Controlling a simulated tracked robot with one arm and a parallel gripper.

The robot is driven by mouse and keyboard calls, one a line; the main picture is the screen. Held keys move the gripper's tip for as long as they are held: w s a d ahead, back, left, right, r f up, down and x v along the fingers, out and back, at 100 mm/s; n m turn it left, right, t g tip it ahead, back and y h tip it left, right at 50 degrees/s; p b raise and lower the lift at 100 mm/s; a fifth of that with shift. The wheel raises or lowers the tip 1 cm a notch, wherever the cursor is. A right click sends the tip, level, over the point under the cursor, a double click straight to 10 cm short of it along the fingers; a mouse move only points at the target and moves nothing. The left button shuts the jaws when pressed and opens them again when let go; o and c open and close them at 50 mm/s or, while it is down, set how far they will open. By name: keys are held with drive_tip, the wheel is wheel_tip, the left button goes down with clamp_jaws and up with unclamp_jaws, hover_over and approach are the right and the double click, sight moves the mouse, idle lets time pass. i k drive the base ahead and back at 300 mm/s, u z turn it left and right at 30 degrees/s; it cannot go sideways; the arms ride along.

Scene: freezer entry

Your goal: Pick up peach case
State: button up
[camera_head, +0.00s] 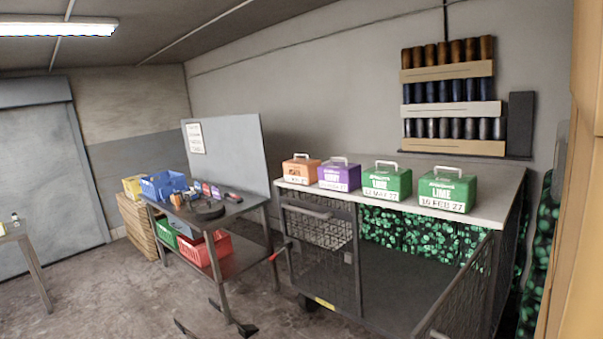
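The peach case (301,169) is a small orange box with a pale handle on top and a white label on its front. It stands upright at the left end of a white counter top (400,195), left of a purple case (339,175). Two green cases stand farther right, a lime case (386,181) and another lime case (447,190) at the right end. Small gaps part the cases. The label print on the peach case is too small to read surely. My gripper does not show in this view.
Below the counter is a mesh-sided cart (319,240). To its left stands a dark worktable (235,208) with a blue crate (162,184) and a red basket (205,249). A wall rack (451,92) of bottles hangs behind. Floor (110,295) is open at lower left.

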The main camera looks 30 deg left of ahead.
sight(296, 171)
drive_tip(key=z, duration=0.1)
drive_tip(key=k, duration=0.35)
drive_tip(key=u, duration=0.45)
drive_tip(key=i, duration=1.4)
drive_tip(key=u, duration=0.35)
drive_tip(key=i, duration=3)
drive_tip(key=z, duration=0.35)
drive_tip(key=i, duration=0.65)
drive_tip(key=z, duration=0.1)
